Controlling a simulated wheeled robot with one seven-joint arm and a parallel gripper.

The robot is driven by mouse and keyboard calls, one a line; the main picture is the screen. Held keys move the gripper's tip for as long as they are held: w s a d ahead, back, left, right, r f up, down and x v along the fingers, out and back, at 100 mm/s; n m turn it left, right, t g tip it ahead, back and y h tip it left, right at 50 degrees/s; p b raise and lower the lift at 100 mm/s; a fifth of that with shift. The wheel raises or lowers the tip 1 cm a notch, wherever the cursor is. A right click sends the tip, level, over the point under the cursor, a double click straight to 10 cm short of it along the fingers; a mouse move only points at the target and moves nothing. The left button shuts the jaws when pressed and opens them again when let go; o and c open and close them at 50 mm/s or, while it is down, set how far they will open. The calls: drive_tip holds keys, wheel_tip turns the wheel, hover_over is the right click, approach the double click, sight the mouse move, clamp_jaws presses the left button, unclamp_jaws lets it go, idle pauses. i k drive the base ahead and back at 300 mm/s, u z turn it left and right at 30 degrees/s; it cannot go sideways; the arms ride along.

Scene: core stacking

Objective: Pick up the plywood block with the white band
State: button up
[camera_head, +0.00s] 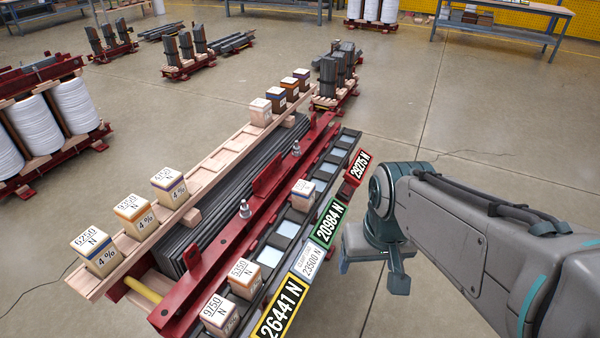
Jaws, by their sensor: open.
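Several wooden blocks with coloured bands and printed numbers stand on a long pale wooden beam. At its far end, a pale block (260,111) has a light top and seems to carry a whitish band, too small to be sure. My gripper (374,268) hangs open and empty over the floor, right of the rack and well apart from all the blocks.
Nearer on the beam (207,172) stand blocks marked 6250 (92,252), 9350 (133,216) and 4250 (168,187). The dark slotted tray (257,251) holds three more blocks. Coloured number signs (283,307) line its right edge. Open floor (480,130) lies right.

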sight(261, 109)
drive_tip(key=z, duration=1.4)
drive_tip(key=i, duration=1.35)
drive_tip(key=u, duration=2.65)
drive_tip(key=i, duration=0.5)
